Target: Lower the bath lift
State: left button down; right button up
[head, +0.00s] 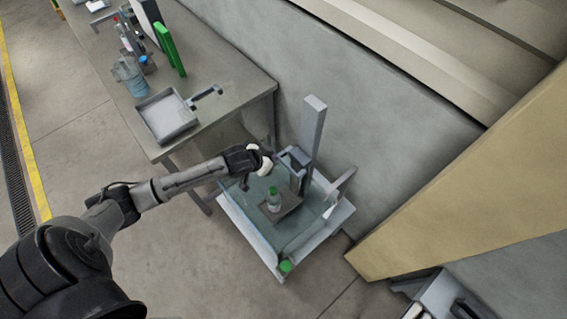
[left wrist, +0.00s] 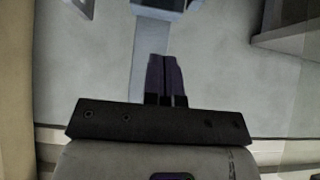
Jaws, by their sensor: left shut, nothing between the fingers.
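The bath (head: 327,222) is a pale open tank with clear bluish walls, standing on the floor beside the bench. My right gripper is not seen.
A grey bench (head: 225,85) at upper left holds a shallow tray (head: 168,117), a clear jug (head: 130,75), bottles and a green panel (head: 170,48). A green round knob (head: 286,266) sits at the bath's front corner. A tan panel (head: 470,175) stands at right.

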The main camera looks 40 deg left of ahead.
pick_arm(q)
jog(key=w+f, duration=0.5)
jog(key=f, duration=0.4)
jog(key=shift+d, duration=0.35)
jog(key=shift+b, duration=0.3)
notch_tip(320, 180, down, 4)
jog(key=shift+f+b, duration=0.2)
jog(key=shift+b, duration=1)
